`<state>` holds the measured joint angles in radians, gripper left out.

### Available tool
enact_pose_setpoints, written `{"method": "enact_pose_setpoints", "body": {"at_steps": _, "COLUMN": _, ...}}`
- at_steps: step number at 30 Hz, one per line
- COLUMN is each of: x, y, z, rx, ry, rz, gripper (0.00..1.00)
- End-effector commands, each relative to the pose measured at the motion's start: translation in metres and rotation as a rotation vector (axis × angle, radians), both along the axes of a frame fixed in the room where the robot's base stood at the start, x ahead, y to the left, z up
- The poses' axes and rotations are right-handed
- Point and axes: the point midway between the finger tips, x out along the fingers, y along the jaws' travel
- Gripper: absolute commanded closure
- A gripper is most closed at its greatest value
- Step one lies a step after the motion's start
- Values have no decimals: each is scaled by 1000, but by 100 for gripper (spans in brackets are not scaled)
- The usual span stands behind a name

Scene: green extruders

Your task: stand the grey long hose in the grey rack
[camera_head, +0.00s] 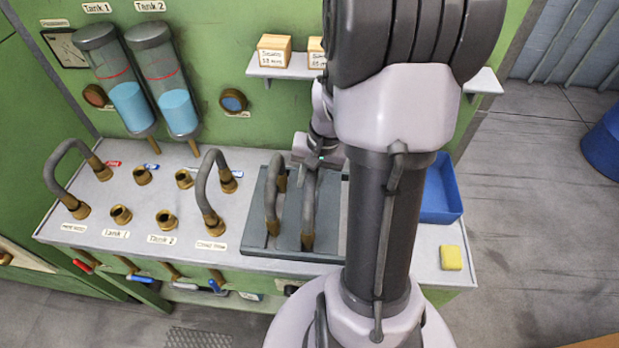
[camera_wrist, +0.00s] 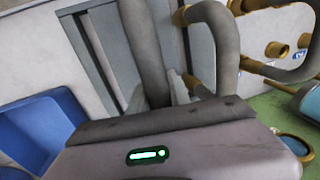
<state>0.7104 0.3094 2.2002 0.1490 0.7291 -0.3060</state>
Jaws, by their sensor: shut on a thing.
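The grey rack (camera_head: 284,254) is a dark grey tray on the white counter, left of my arm. My gripper (camera_head: 318,162) is over its right part, shut on a grey hose (camera_head: 309,205), which I take to be the long one. This hose is upright over the rack with a brass end low down; I cannot tell whether that end is seated. In the wrist view the hose (camera_wrist: 146,45) runs between my fingers (camera_wrist: 158,92), its lower end hidden. The rack's slotted edge (camera_wrist: 97,50) shows beside it. A second grey bent hose (camera_head: 271,200) stands in the rack to the left.
Two bent hoses (camera_head: 206,185) (camera_head: 60,160) stand on brass fittings at the left, with several bare fittings between. A blue bin (camera_head: 440,195) and a yellow block (camera_head: 451,257) are right of my arm. A shelf with boxes (camera_head: 274,50) is above.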

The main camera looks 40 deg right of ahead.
Motion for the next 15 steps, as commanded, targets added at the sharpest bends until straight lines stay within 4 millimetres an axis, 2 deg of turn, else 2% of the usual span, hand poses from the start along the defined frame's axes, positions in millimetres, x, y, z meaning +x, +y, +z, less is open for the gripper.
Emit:
{"method": "enact_pose_setpoints", "body": {"at_steps": 9, "x": 0, "y": 0, "z": -7, "rx": 0, "ry": 0, "rz": 0, "gripper": 100}}
{"method": "enact_pose_setpoints", "body": {"at_steps": 10, "x": 0, "y": 0, "z": -7, "rx": 0, "ry": 0, "rz": 0, "gripper": 73}}
{"method": "enact_pose_setpoints", "body": {"at_steps": 13, "x": 0, "y": 0, "z": -6, "rx": 0, "ry": 0, "rz": 0, "gripper": 53}}
{"method": "enact_pose_setpoints", "body": {"at_steps": 15, "x": 0, "y": 0, "z": -6, "rx": 0, "ry": 0, "rz": 0, "gripper": 52}}
